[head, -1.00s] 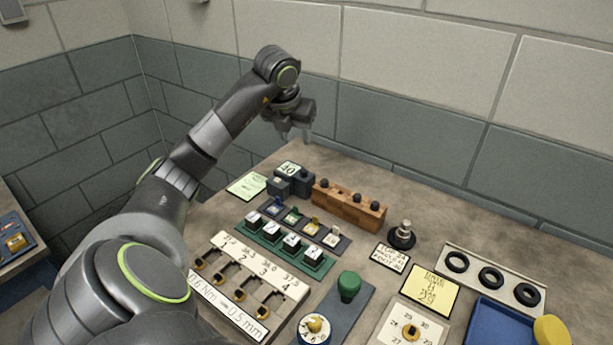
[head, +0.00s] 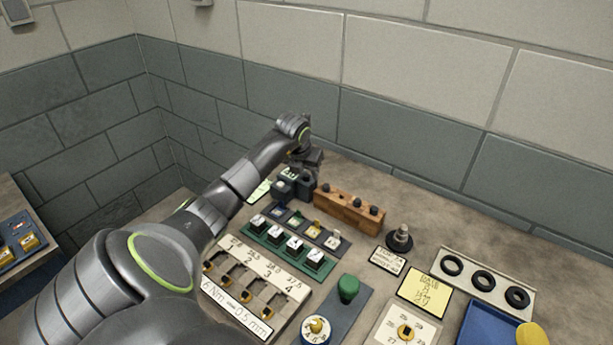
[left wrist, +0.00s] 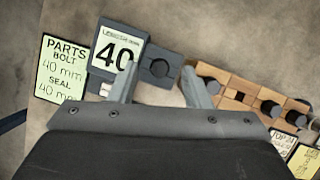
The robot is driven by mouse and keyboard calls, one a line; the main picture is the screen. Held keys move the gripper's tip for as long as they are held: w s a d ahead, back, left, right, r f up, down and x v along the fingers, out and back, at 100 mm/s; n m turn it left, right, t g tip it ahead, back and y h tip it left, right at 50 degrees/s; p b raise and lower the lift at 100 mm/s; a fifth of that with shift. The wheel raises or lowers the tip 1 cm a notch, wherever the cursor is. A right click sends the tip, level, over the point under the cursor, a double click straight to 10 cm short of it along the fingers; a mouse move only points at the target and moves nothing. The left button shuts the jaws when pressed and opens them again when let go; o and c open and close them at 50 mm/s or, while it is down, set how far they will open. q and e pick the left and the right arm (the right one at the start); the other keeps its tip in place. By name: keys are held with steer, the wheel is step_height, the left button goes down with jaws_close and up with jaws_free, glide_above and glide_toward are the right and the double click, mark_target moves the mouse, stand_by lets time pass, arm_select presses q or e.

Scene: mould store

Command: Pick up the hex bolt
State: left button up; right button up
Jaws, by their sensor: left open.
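Several dark bolt-like heads stand in a row in a wooden block (head: 346,213) at the back of the bench. In the left wrist view the block (left wrist: 224,78) is right of my fingers, with a dark head (left wrist: 270,108) clearly showing; I cannot tell which one is the hex bolt. My left gripper (left wrist: 160,88) is open and empty, its fingers above the bench between the wooden block and a dark grey block marked 40 (left wrist: 118,54). That block has a round dark spot on its right part. A card (left wrist: 62,70) reads bolt 40 mm, seal 40 mm. My right gripper is out of view.
Near the wooden block are a green tray (head: 262,240) of small dark-and-white pieces, a numbered rack (head: 240,268), and a dark round stand (head: 400,242). Black rings on a pale plate (head: 460,251) and a blue tray (head: 487,328) are at right. The wall is close behind.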

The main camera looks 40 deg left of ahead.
arm_select(q)
steer(key=shift+w+f, duration=0.1)
steer(key=shift+f, duration=0.25)
jaws_close()
steer(key=shift+r, duration=0.1)
steer(key=shift+r, duration=0.25)
step_height(320, 180, up, 10)
steer(key=b, duration=0.3)
step_height(320, 180, up, 7)
steer(key=p, duration=0.4)
glide_above(305, 177)
